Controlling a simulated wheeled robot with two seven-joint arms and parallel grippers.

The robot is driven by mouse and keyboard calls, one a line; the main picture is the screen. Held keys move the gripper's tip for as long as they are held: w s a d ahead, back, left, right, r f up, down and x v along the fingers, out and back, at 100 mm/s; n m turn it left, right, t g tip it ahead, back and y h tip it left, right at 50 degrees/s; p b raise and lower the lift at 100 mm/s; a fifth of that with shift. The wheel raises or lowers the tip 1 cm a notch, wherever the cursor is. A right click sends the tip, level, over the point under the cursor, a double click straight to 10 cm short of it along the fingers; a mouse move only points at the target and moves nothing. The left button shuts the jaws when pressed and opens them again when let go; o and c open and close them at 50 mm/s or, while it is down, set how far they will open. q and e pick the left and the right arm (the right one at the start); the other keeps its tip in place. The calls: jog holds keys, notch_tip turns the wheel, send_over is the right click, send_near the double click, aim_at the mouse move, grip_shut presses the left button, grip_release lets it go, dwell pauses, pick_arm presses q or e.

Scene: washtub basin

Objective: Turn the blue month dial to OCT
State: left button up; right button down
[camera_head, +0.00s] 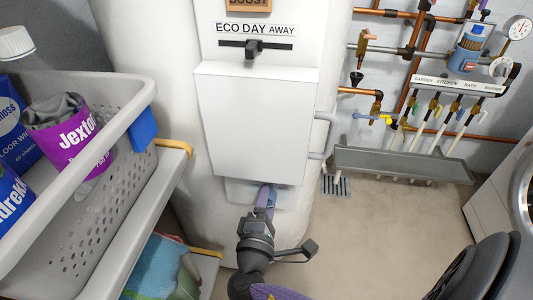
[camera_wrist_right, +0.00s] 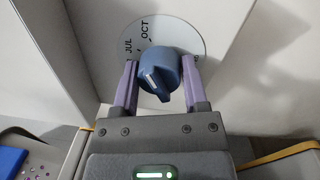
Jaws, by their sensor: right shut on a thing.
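The blue month dial (camera_wrist_right: 158,72) sits on a round white plate (camera_wrist_right: 185,35) in the right wrist view. OCT and JUL show on the plate at the upper left of the dial; a label at the right is mostly hidden. A short white mark shows on the knob's left part; I cannot tell exactly which month it lines up with. My right gripper (camera_wrist_right: 159,78) is shut on the dial, one purple finger on each side. In the head view my right gripper (camera_head: 267,196) reaches under the white panel box (camera_head: 255,120), and the dial is largely hidden there. My left gripper is out of view.
A grey basket (camera_head: 80,210) with bottles and packs stands close on the left. A black slider (camera_head: 250,48) sits under the ECO DAY AWAY label. Copper pipes, gauges and a grey trough (camera_head: 405,165) are at the right. Floor is clear at centre right.

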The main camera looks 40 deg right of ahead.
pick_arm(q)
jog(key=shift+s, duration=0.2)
pick_arm(e)
jog(key=shift+s+f, duration=0.1)
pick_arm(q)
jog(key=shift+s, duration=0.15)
pick_arm(e)
jog(key=shift+c, duration=0.5)
grip_release()
jog(key=shift+s+a, duration=0.15)
jog(key=shift+a, duration=0.1)
pick_arm(q)
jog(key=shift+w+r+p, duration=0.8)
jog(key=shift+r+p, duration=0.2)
jog(key=shift+p, duration=0.25)
pick_arm(e)
jog(key=v, duration=0.9)
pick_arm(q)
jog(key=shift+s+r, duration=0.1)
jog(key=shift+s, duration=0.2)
pick_arm(e)
jog(key=shift+s+a, duration=0.1)
jog(key=shift+s, duration=0.05)
